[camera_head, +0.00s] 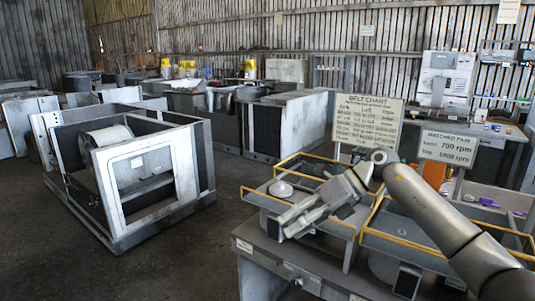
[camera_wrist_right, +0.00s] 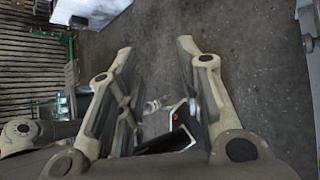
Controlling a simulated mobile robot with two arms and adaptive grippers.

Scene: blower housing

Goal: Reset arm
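My right arm comes in from the right in the head view. Its gripper (camera_head: 285,225) points left and down over the yellow-edged trays on the workbench. In the right wrist view its two fingers (camera_wrist_right: 155,50) stand apart, with grey floor showing between their tips and nothing held. Small blurred items show lower down between the fingers. My left gripper does not show in the head view.
A yellow-edged tray (camera_head: 257,197) holding a pale round part (camera_head: 281,188) lies beneath the right gripper. Signs reading belt chart (camera_head: 367,121) and 700 rpm (camera_head: 448,148) stand behind. A grey blower housing (camera_head: 148,180) stands on the floor at left, with open floor between.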

